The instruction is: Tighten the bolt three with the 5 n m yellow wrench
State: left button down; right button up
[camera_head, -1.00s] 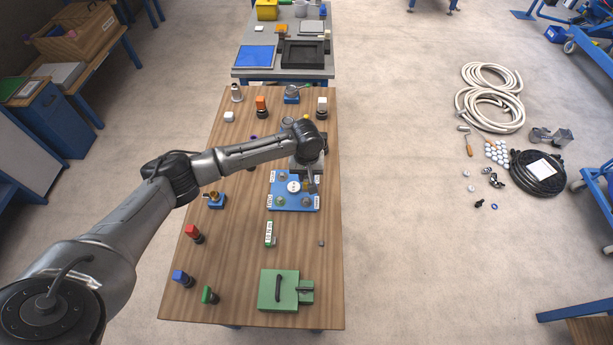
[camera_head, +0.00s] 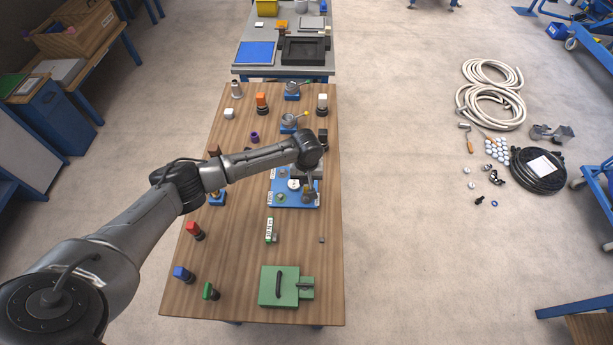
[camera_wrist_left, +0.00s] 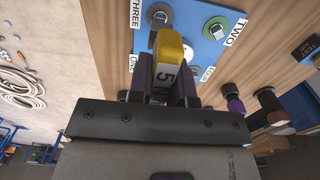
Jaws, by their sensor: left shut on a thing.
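The blue plate (camera_head: 293,203) lies on the wooden table, with labelled bolts around a round white centre piece. My left gripper (camera_head: 310,188) is over the plate's right side and covers part of it. In the left wrist view the gripper (camera_wrist_left: 165,88) is shut on the yellow wrench (camera_wrist_left: 168,48), whose grey face shows a 5. The wrench's front end is close to bolt three (camera_wrist_left: 158,13), beside the THREE label. I cannot tell whether it touches the bolt. Bolt two (camera_wrist_left: 216,29) shows at right. Bolts one and four are mostly hidden. My right gripper is out of view.
A green box (camera_head: 279,287) with a black handle and a small green-and-white labelled block (camera_head: 270,230) are nearer on the table. Coloured-topped items line the left edge, including a red one (camera_head: 194,231). Blue-based fittings (camera_head: 289,122) stand at the back.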

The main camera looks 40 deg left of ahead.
pick_arm(q)
jog(key=shift+f, duration=0.55)
dwell(0.7)
jog(key=shift+p, duration=0.45)
dwell(0.3)
jog(key=shift+p, duration=0.35)
dwell(0.3)
jog(key=shift+p, duration=0.4)
dwell(0.4)
